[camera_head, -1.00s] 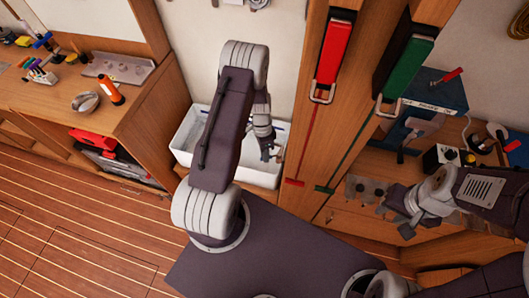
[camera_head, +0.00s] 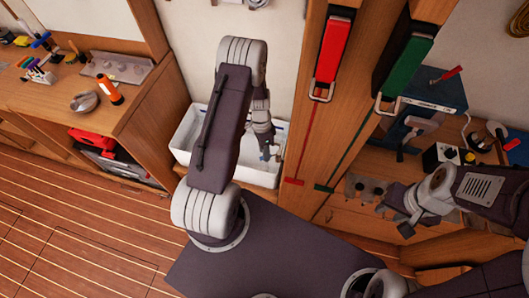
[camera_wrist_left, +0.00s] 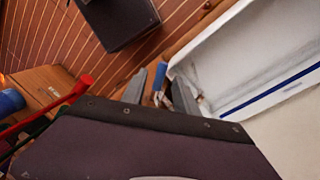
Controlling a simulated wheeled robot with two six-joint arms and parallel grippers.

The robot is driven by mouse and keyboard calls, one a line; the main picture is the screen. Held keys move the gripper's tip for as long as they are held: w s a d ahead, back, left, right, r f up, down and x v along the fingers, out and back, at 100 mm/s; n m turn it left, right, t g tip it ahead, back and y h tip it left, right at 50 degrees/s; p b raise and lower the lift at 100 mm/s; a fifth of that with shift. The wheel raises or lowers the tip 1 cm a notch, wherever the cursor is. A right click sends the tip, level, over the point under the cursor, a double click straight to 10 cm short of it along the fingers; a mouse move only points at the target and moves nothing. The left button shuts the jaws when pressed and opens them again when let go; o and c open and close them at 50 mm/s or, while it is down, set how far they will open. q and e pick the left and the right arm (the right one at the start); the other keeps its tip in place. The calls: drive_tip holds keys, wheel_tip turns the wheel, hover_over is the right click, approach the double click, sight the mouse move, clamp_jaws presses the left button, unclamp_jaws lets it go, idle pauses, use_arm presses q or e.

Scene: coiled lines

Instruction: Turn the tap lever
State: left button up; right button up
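A white basin (camera_head: 185,140) stands low behind my left arm. My left gripper (camera_head: 269,154) points down over the basin's right part. In the left wrist view, its two grey fingers (camera_wrist_left: 160,92) are apart. A small blue piece (camera_wrist_left: 159,76) shows between them near the basin's edge; it may be the tap lever, but I cannot tell whether the fingers touch it. The rest of the tap is hidden or too small to make out. My right gripper (camera_head: 394,219) hangs in front of the right-hand cabinet, its fingers apart and empty.
A red lever handle (camera_head: 332,52) and a green one (camera_head: 408,68) are on the wooden posts right of the basin. A workbench (camera_head: 45,95) with a metal bowl (camera_head: 84,102) and an orange torch (camera_head: 109,89) stands at left. The floor at lower left is clear.

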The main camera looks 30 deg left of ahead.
use_arm(q)
wheel_tip(320, 180, up, 8)
drive_tip(key=w+a, duration=0.1)
drive_tip(key=shift+b, duration=0.3)
drive_tip(key=shift+f, duration=0.1)
